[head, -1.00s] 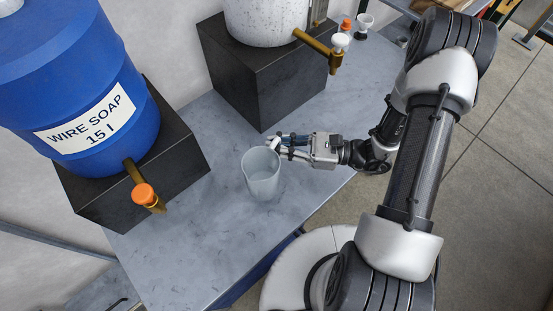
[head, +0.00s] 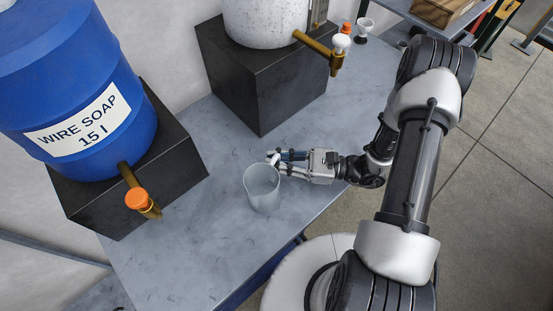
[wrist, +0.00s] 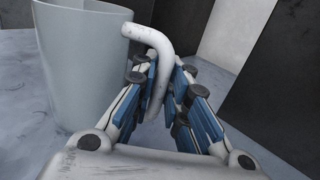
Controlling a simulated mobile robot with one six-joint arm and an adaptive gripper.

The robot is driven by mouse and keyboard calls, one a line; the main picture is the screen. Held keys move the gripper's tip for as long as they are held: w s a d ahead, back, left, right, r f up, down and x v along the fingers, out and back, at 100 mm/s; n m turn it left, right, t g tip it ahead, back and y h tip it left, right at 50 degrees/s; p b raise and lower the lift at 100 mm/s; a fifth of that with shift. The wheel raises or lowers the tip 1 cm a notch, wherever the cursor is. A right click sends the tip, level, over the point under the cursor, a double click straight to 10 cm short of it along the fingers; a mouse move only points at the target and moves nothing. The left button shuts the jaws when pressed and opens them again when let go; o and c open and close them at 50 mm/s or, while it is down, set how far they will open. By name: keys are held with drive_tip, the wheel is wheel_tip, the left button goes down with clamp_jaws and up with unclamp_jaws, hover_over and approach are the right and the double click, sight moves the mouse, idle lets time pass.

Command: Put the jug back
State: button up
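The jug (head: 262,190) is a translucent grey, open-topped vessel, upright over the grey worktop in the head view. I cannot tell if its base touches the top. It also fills the left of the wrist view (wrist: 82,70), with its white curved handle (wrist: 155,45) reaching in between my fingers. My gripper (head: 279,159) comes from the right, its blue-padded fingers on both sides of the handle; in the wrist view (wrist: 167,85) they close in around it. The contact on the handle is partly hidden.
A blue wire soap barrel (head: 75,75) with an orange-handled tap (head: 138,199) sits on a black block (head: 90,205) at left. A white speckled container (head: 265,20) with a tap (head: 338,45) sits on another black block (head: 255,90) behind. The worktop's (head: 185,250) front left is clear.

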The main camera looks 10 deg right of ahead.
drive_tip(key=o, duration=0.4)
drive_tip(key=shift+r, duration=0.15)
